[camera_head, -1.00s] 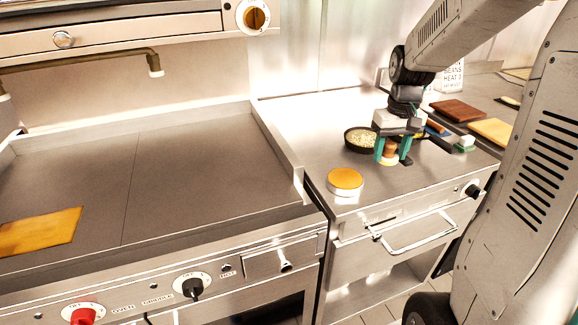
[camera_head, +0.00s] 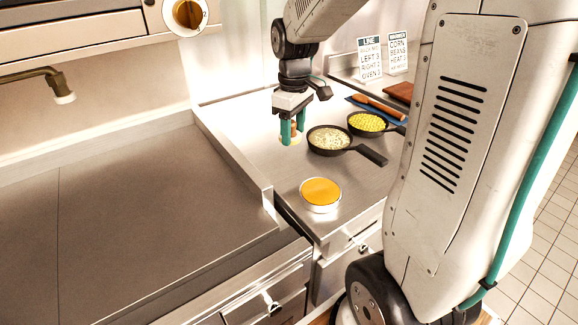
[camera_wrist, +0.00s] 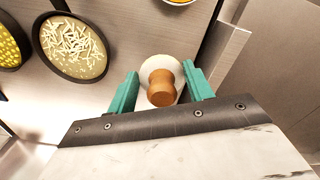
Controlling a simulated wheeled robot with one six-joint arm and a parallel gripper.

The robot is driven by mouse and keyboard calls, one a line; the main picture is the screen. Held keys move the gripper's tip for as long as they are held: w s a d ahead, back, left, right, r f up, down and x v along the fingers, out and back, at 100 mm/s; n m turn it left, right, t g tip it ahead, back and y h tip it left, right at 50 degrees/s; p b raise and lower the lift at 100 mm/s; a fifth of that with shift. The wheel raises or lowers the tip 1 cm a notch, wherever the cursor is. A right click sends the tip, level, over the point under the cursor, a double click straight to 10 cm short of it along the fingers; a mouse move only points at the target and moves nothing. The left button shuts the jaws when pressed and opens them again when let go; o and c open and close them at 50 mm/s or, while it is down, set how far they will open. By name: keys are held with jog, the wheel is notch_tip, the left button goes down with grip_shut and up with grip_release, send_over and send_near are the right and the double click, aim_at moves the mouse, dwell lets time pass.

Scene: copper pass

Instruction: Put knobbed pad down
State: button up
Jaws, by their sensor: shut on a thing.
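The knobbed pad has a turned wooden knob (camera_wrist: 161,88) on a pale round pad (camera_wrist: 158,66). My gripper (camera_wrist: 160,90) is shut on it, with a teal finger on each side of the knob. In the head view my gripper (camera_head: 291,130) points down over the back left of the steel counter (camera_head: 257,150), left of the pan of pale strips. The pad is mostly hidden there by the fingers. It is low, but I cannot tell whether it touches the counter.
A pan of pale strips (camera_head: 329,140) and a pan of yellow corn (camera_head: 367,122) stand to the right. A round tin with an orange top (camera_head: 321,193) stands near the front edge. The flat griddle (camera_head: 140,190) with its raised side wall is at the left. Bare counter lies between.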

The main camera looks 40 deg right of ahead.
aim_at(292, 171)
notch_tip(292, 171, down, 10)
jog(key=shift+a+r, duration=0.15)
jog(key=shift+r, duration=0.1)
jog(key=shift+f, duration=0.1)
jog(key=o, duration=1)
notch_tip(292, 171, up, 12)
jog(key=shift+f, duration=0.15)
jog(key=shift+s+a+r, duration=0.1)
jog(key=shift+s+r, duration=0.05)
jog(key=shift+r, duration=0.2)
jog(key=s+a+r+m, duration=0.1)
jog(key=s+a, duration=0.2)
jog(key=s, duration=0.4)
jog(key=s+a+r+m, duration=0.1)
jog(key=s+a+m, duration=0.1)
jog(key=s, duration=0.5)
jog(key=s+a+r+m+t, duration=0.1)
jog(key=s+a, duration=0.4)
jog(key=s, duration=0.3)
jog(key=shift+r+m, duration=0.4)
